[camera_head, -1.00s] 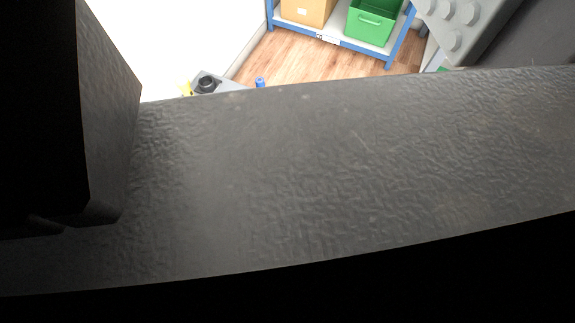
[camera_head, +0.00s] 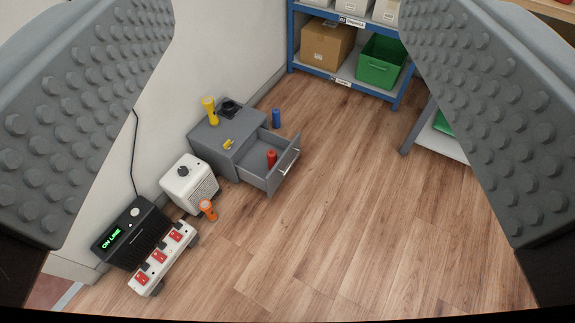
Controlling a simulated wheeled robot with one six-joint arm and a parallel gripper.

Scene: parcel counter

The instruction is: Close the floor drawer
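The floor drawer (camera_head: 268,187) is the grey tray of a low grey cabinet (camera_head: 204,132) on the wooden floor by the wall. It is pulled out towards the right and has a pale bar handle (camera_head: 289,161) on its front. A red cylinder (camera_head: 271,157) stands inside the drawer. My gripper (camera_head: 285,130) is open wide and empty, with one studded finger at each side of the picture. The cabinet and drawer show between the fingers, well beyond them and not touched.
A yellow flashlight (camera_head: 210,110) and a black item (camera_head: 231,107) are on the cabinet. A white box (camera_head: 187,183), an orange flashlight (camera_head: 207,210) and a power strip (camera_head: 161,257) lie nearer. A blue shelf (camera_head: 349,86) stands behind. Floor right of the drawer is clear.

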